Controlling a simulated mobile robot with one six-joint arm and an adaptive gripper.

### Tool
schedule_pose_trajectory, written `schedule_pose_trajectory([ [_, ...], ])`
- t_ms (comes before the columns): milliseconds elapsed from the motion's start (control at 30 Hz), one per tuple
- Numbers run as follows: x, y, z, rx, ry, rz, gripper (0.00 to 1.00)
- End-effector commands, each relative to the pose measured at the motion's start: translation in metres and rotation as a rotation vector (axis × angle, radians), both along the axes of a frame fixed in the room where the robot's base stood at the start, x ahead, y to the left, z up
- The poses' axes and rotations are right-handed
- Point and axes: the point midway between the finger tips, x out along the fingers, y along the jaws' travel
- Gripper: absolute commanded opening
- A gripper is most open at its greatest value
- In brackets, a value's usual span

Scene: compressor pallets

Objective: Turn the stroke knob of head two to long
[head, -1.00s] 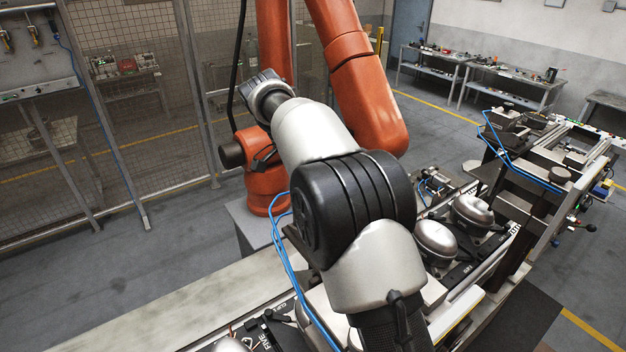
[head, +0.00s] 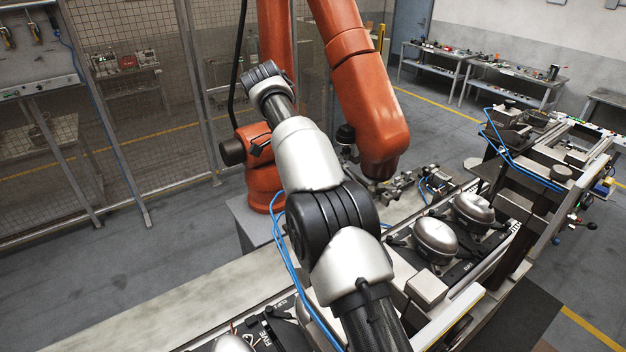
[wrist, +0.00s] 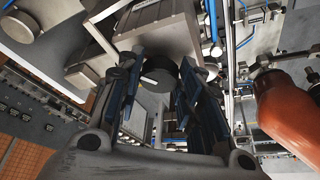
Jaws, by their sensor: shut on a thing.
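In the wrist view, a round dark knob (wrist: 160,71) sits under a grey metal block (wrist: 158,38). My gripper (wrist: 159,76) has its two blue-padded fingers on either side of the knob and is shut on it. The knob's markings and setting cannot be read, and I cannot tell which head it belongs to. In the head view, my arm crosses the middle of the picture and my gripper is out of sight.
An orange robot arm (head: 365,100) stands close behind my arm; it also shows in the wrist view (wrist: 290,112). Two silver compressors (head: 435,238) sit on a dark pallet to the right. A mesh fence (head: 120,150) is at left.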

Motion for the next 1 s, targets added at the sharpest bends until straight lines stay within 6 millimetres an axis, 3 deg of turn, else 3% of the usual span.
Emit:
schedule_pose_trajectory([
  [300,-0.0001,-0.0003,-0.0001,0.0,0.001,0.0,0.1],
  [333,-0.0001,-0.0003,-0.0001,0.0,0.001,0.0,0.35],
  [600,-0.0001,-0.0001,-0.0002,0.0,0.001,0.001,0.53],
  [1000,-0.0002,0.0,0.0002,0.0,0.0,0.006,0.54],
])
